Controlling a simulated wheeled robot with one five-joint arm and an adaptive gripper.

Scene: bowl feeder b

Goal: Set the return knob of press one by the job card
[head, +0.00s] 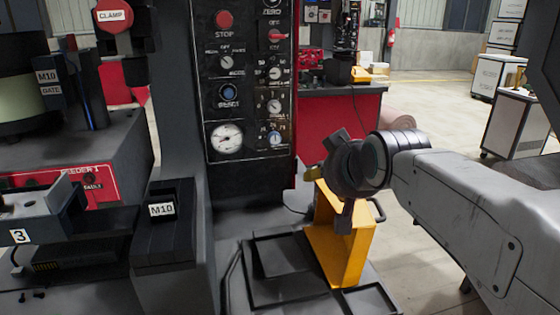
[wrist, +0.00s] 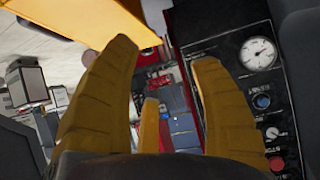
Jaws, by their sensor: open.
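The press's black control panel (head: 250,85) stands upright at the centre of the head view. It carries a red STOP button (head: 224,20), a red-handled switch (head: 277,37), several small knobs, a blue button (head: 228,92) and a round gauge (head: 227,138). I cannot read which knob is return, and I make out no job card. My gripper (head: 316,172) is right of the panel's lower part, apart from it. In the wrist view my gripper (wrist: 163,62) has spread yellow fingers with nothing between them; the panel (wrist: 228,62) is at right.
A yellow stand (head: 349,250) rises below my gripper beside black trays (head: 270,262). A block labelled M10 (head: 163,232) and a fixture marked 3 (head: 30,225) are at left. A red-fronted bench (head: 340,125) stands behind. Open floor (head: 420,105) lies at the back right.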

